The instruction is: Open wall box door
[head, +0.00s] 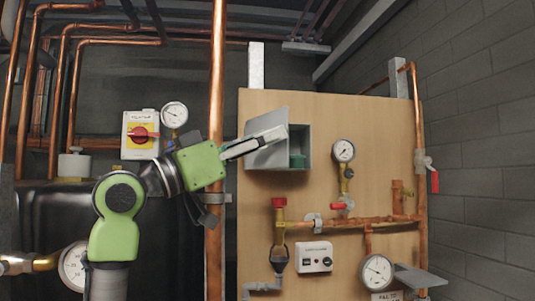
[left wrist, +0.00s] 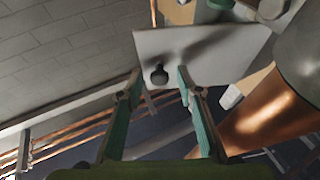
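The grey wall box (head: 302,136) is mounted on the wooden panel. Its door (head: 263,151) stands open, swung out to the left, and the inside with a green object (head: 298,161) shows. My left gripper (head: 277,134) is at the door and covers part of it. In the left wrist view, the door (left wrist: 215,52) carries a dark round knob (left wrist: 158,75). The fingers of my left gripper (left wrist: 159,84) are apart, one on each side of the knob in the picture; no contact with it is visible. My right gripper is not in view.
A vertical copper pipe (head: 216,90) runs close by my left arm. A gauge (head: 344,150) and a red-handled valve (head: 340,206) are right of and below the box. A red switch (head: 140,135) and another gauge (head: 174,114) are at the left.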

